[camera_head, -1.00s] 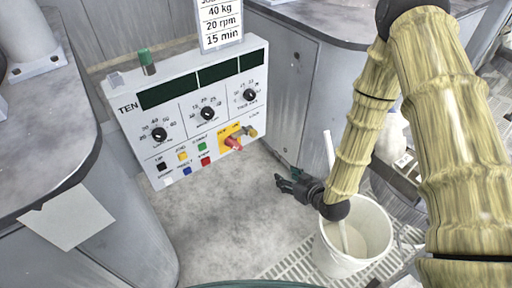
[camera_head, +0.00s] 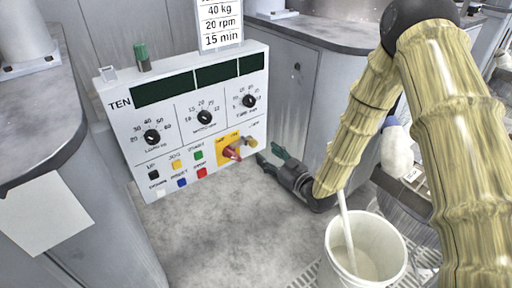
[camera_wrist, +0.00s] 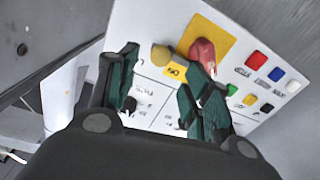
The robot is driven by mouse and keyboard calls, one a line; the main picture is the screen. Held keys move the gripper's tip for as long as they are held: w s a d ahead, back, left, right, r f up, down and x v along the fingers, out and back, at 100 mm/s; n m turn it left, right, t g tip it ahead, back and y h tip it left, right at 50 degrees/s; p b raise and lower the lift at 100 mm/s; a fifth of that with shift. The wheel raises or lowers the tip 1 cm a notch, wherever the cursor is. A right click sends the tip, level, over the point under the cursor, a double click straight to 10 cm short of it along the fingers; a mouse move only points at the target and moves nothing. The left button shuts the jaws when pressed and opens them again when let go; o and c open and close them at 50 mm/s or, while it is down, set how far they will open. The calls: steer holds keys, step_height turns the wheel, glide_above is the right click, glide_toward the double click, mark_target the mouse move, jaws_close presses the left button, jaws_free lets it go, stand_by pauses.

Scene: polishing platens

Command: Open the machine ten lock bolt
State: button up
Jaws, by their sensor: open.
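The machine ten control panel (camera_head: 190,115) is a white box marked TEN. At its lower right a small brass-coloured knob (camera_head: 251,142), by a label that seems to read LOCK, sits right of a red switch handle (camera_head: 232,152) on a yellow plate. In the wrist view the brass knob (camera_wrist: 161,55) is beyond the fingertips, roughly between the two fingers, and the red handle (camera_wrist: 203,52) is beyond the right finger. My gripper (camera_head: 270,158) is open and empty, close to the panel's lower right corner. It also shows in the wrist view (camera_wrist: 160,85). Contact with the knob is not visible.
A white bucket (camera_head: 335,240) with a stick in it stands below my arm. Grey cabinets flank the panel, with one (camera_head: 300,85) at right behind my gripper. A sign (camera_head: 220,25) stands above the panel. Floor below the panel is clear.

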mark_target(255, 145)
steer(key=x, duration=0.7)
steer(key=shift+w+a+f+b, duration=0.15)
steer(key=shift+w+b, duration=0.1)
steer(key=shift+b, duration=0.15)
jaws_close()
